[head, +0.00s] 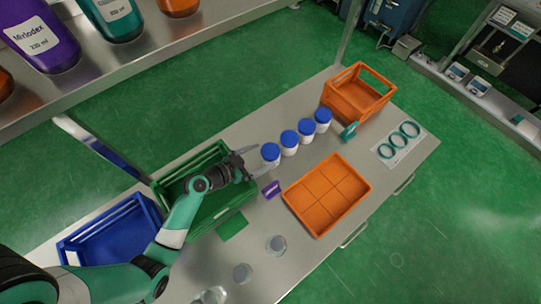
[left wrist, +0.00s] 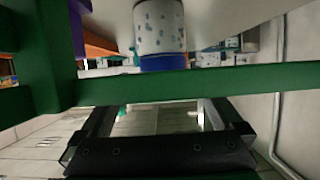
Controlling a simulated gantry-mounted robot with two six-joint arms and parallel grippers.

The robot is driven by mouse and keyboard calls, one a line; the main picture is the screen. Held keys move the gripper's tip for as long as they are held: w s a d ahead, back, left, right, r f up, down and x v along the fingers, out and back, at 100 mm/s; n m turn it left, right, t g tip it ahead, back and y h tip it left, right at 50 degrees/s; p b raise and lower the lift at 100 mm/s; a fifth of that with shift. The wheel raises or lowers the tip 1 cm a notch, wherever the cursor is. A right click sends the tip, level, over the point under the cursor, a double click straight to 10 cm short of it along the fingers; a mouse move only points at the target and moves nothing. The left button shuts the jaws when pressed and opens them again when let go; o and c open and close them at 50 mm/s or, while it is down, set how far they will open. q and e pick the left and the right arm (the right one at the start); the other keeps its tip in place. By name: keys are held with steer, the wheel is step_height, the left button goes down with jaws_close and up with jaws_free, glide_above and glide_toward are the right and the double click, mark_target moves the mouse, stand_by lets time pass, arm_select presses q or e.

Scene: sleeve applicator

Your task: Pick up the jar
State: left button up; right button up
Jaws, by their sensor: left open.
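Several white jars with blue lids stand upright in a slanting row on the metal table. The nearest jar (head: 270,154) is at the row's lower left end. My left gripper (head: 256,163) is open just left of this jar, above the edge of the green crate (head: 212,212). The fingers point toward the jar and look apart from it. In the left wrist view, a speckled white jar with a blue lid (left wrist: 160,28) shows upside down beyond a green crate bar (left wrist: 150,88). The open fingers (left wrist: 157,115) show below that bar, with nothing between them. My right gripper is out of view.
A divided orange tray (head: 328,195), an orange crate (head: 358,98) and a sheet with teal rings (head: 400,145) lie to the right. A blue crate (head: 112,242) is at left. Clear cups (head: 276,245) stand in front. A bottle shelf (head: 130,72) overhangs the upper left.

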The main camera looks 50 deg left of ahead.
mark_target(270, 150)
arm_select(q)
steer(key=x, duration=0.5)
steer(key=shift+w+a+r+b, duration=0.15)
steer(key=shift+a+b, duration=0.05)
steer(key=shift+b, duration=0.1)
steer(key=c, duration=1.5)
steer(key=shift+o, duration=0.2)
steer(key=shift+r, duration=0.1)
step_height(270, 150, up, 4)
steer(key=shift+f+p, duration=0.25)
steer(key=shift+p, duration=0.55)
steer(key=s+d+r+p, duration=0.5)
steer(key=s+d+r, duration=0.2)
steer(key=d, duration=0.5)
step_height(270, 150, up, 2)
steer(key=shift+r+p, duration=0.2)
steer(key=shift+p, duration=0.15)
